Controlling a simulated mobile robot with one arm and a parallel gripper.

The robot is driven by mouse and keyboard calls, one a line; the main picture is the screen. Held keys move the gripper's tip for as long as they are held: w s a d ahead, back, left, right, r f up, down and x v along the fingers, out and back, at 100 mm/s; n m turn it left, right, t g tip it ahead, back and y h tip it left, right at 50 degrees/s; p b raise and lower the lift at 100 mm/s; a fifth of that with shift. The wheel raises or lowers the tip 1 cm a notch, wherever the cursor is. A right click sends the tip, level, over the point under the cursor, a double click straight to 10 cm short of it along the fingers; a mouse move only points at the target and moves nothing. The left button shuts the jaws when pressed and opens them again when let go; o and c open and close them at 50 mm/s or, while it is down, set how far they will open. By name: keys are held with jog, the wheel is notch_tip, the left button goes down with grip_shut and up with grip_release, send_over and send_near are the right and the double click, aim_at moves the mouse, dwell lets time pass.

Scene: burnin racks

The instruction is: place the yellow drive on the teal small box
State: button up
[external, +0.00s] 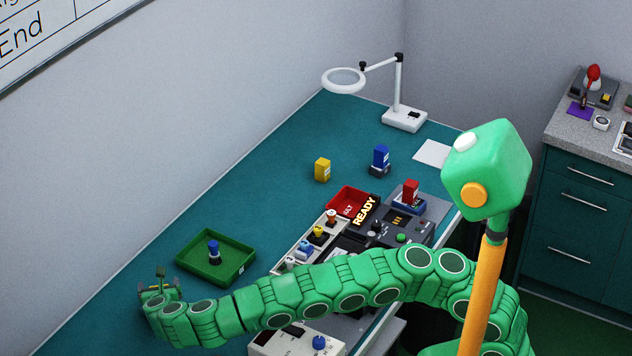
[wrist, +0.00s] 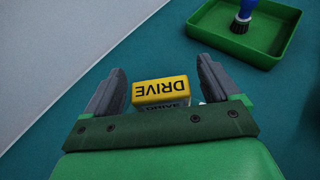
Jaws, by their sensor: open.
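My gripper (external: 160,272) is low at the near left of the teal table in the external view. In the wrist view, its two grey fingers (wrist: 160,88) are open and wide apart. A yellow drive (wrist: 160,88) lies between them, with a gap on each side. Its yellow face reads DRIVE upside down, and a darker face below also reads DRIVE. Its lower part is hidden by my gripper. In the external view I cannot make this drive out at my gripper. I cannot make out a teal small box in either view.
A green tray (external: 245,273) holding a blue-topped brush stands right of my gripper. A yellow block (external: 322,169) and a blue block (external: 380,156) stand farther back. A red bin (external: 337,203), a READY sign (external: 365,211) and a lamp (external: 404,119) are beyond my arm. The wall borders the left.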

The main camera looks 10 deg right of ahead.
jog(key=v, duration=1.1)
jog(key=shift+s, duration=0.1)
